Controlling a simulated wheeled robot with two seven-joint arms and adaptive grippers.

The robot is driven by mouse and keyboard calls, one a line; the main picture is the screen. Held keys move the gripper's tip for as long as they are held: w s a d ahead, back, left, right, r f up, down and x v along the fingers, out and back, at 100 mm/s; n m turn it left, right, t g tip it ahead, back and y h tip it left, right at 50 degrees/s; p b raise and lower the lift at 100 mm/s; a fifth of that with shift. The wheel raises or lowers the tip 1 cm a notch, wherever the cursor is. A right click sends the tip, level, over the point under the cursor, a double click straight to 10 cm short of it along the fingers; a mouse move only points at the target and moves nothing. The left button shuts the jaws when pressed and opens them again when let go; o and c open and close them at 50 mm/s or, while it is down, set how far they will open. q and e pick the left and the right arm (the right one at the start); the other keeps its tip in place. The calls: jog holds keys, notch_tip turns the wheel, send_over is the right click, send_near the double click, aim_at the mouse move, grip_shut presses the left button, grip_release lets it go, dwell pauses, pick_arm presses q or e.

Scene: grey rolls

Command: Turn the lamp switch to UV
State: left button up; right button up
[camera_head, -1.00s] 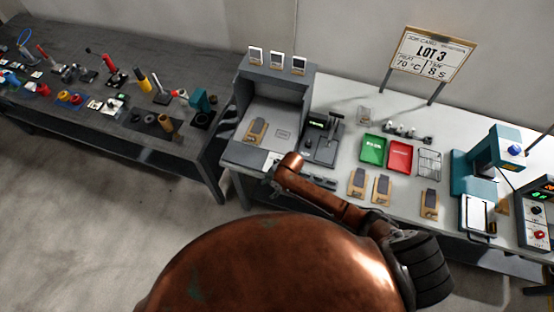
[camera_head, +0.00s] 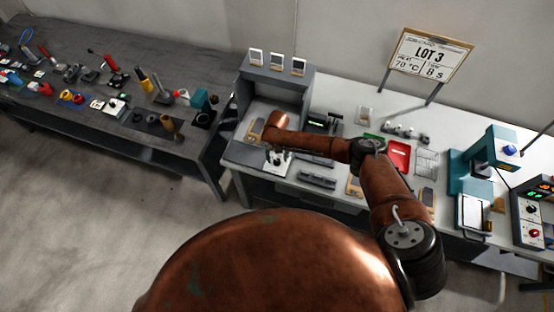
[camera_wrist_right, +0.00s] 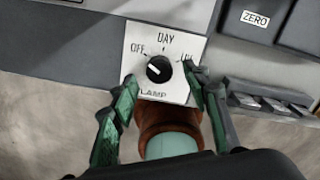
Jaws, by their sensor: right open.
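The lamp switch shows in the right wrist view as a black knob (camera_wrist_right: 159,69) on a white plate (camera_wrist_right: 143,46) marked OFF, DAY, UV and LAMP. Its white mark appears to point up-left, toward OFF. The UV label is partly covered by a fingertip. My right gripper (camera_wrist_right: 161,80) is open, with one green finger on each side of the knob; contact is not clear. My left gripper is not in view.
A grey device with a ZERO label (camera_wrist_right: 256,19) is right of the plate. On the white table are a red tray (camera_head: 399,156), a teal press (camera_head: 482,158) and a control box (camera_head: 532,212). The LOT 3 sign (camera_head: 431,55) stands behind.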

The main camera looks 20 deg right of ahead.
aim_at(277, 162)
jog(key=shift+f, duration=1.25)
jog(key=shift+c, duration=0.5)
jog(key=c, duration=1.1)
jog(key=shift+o, duration=0.2)
